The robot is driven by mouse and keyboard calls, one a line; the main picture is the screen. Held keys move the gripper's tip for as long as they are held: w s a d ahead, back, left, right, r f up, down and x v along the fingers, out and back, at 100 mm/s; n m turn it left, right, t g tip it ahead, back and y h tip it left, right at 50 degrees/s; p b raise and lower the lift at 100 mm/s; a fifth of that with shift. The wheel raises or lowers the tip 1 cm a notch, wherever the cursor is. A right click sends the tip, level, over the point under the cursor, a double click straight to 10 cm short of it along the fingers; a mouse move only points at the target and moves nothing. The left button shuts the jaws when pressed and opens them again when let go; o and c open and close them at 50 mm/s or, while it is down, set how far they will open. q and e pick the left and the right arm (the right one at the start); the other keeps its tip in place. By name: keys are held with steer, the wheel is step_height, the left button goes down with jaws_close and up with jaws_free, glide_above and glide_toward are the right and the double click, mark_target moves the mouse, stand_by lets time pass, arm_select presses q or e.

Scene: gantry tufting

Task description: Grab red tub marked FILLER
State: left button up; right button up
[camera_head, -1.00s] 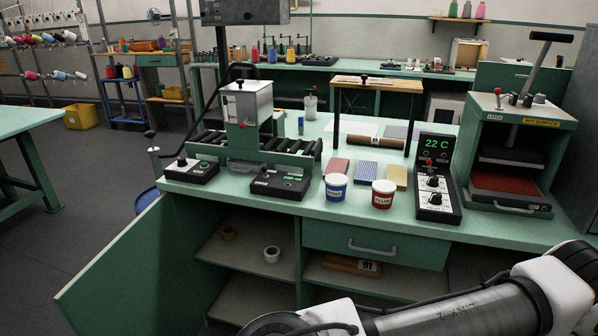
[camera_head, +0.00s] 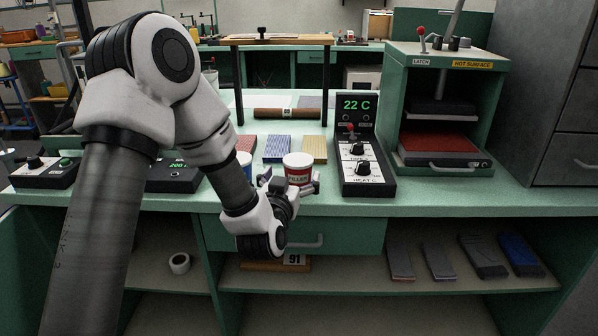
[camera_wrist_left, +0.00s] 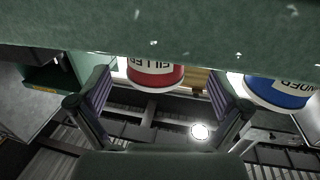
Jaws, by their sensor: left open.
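The red tub marked FILLER (camera_head: 298,166) stands upright near the front edge of the green bench, with a white lid. My left gripper (camera_head: 290,185) is open just in front of it, with a fingertip to either side of its lower part. In the left wrist view the red tub (camera_wrist_left: 155,74) appears inverted, between the open, empty fingers and partly hidden by the bench edge. The blue tub (camera_head: 244,163) stands to its left, mostly hidden by my left arm. It also shows in the left wrist view (camera_wrist_left: 280,90). My right gripper is out of view.
The heat control box (camera_head: 360,165) stands right of the red tub. Red, blue and yellow blocks (camera_head: 277,148) lie behind the tubs. The heat press (camera_head: 440,110) is farther right. The drawer handle (camera_head: 305,243) juts out below the gripper.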

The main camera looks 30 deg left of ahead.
arm_select(q)
steer(key=x, duration=0.3)
steer(key=shift+w+r, duration=0.25)
steer(key=shift+w, duration=0.2)
steer(key=shift+w+a+f, duration=0.1)
steer(key=shift+w+f, duration=0.05)
steer(key=shift+w, duration=0.15)
steer(key=shift+s, duration=0.15)
steer(key=shift+c, duration=1.1)
steer(key=c, duration=1.2)
steer(key=shift+o, duration=0.2)
